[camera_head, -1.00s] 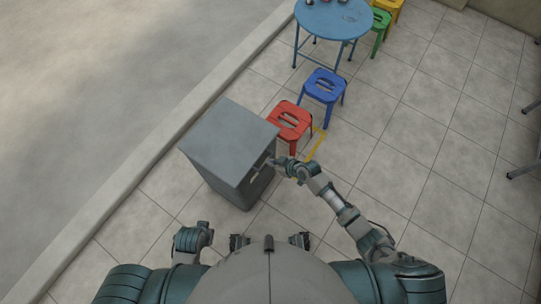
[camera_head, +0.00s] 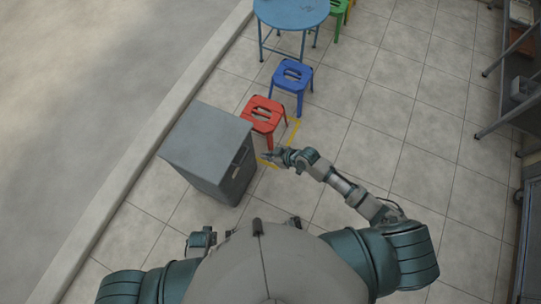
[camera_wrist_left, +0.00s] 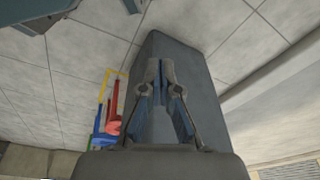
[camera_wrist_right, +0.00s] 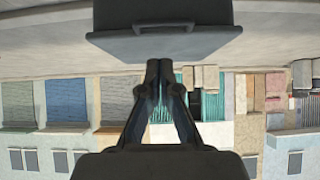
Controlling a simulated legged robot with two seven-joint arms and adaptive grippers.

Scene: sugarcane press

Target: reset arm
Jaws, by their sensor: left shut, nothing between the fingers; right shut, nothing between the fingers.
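My right gripper (camera_head: 271,158) is shut and empty, just right of the grey cabinet's front face in the head view. It also shows shut in the right wrist view (camera_wrist_right: 159,66), with the cabinet (camera_wrist_right: 165,42) upside down beyond it. My left gripper (camera_wrist_left: 160,70) is shut and empty in the left wrist view, with the cabinet (camera_wrist_left: 205,80) behind it. In the head view the left gripper is hidden; only part of my left arm shows low in the picture. The grey cabinet (camera_head: 205,140) stands on the tiled floor.
A red stool (camera_head: 264,112) stands just behind the cabinet, with a blue stool (camera_head: 291,76) and a round blue table (camera_head: 290,12) farther back. Yellow marking (camera_head: 294,130) lies on the floor near the red stool. Metal racks (camera_head: 510,65) stand at the right edge. The tiles between are clear.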

